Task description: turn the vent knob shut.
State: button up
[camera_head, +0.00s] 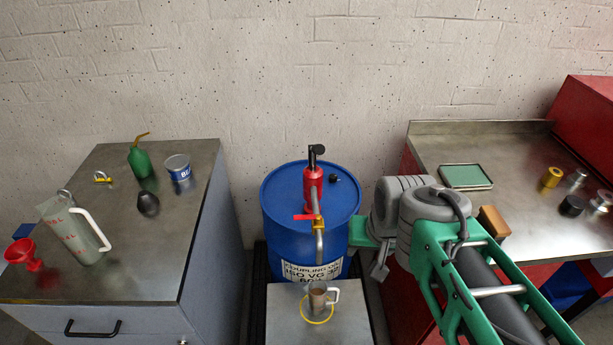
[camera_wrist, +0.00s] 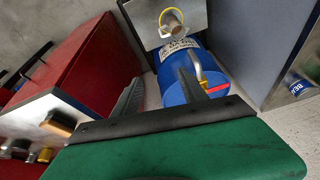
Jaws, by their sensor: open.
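The blue drum (camera_head: 285,240) stands against the wall, with a small black vent knob (camera_head: 335,178) on its top, right of the red hand pump (camera_head: 312,180). I cannot tell from its look how far the knob is turned. My gripper (camera_head: 381,268) is to the right of the drum, apart from the knob, partly hidden by my arm. In the wrist view my gripper (camera_wrist: 160,96) is open, with nothing seen between its fingers, and the drum (camera_wrist: 172,88) lies beyond. I cannot make out the knob there.
A spout with a red lever (camera_head: 304,217) hangs over a metal cup (camera_head: 317,297) on a stand (camera_head: 285,325). A left cabinet (camera_head: 110,270) holds a jug, funnel, oil can and tin. A right bench (camera_head: 530,235) holds a green tray and several small parts.

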jog(key=w+f+m+t+b, duration=0.25)
jog(key=w+m, duration=0.45)
jog(key=w, duration=0.6)
jog(key=m+t+y+b, duration=0.2)
jog(key=m+t, duration=0.3)
jog(key=m, duration=1.2)
send_near(334, 177)
jog(key=s+a+r, duration=0.2)
jog(key=s+r, duration=0.2)
jog(key=s, duration=0.1)
jog(key=w+f+m, duration=0.2)
jog(key=w+d+f+m+t, duration=0.1)
jog(key=w+f+m, duration=0.1)
jog(key=m, duration=0.1)
jog(key=w+f+m+t, duration=0.1)
jog(key=w+f+m, duration=0.1)
jog(key=m, duration=0.1)
jog(key=shift+d+f+b, duration=0.15)
jog(key=shift+d+b, duration=0.25)
jog(key=x, duration=0.7)
jog(key=shift+w+a, duration=0.15)
jog(key=shift+w, duration=0.1)
jog(key=shift+c, duration=0.4)
grip_shut()
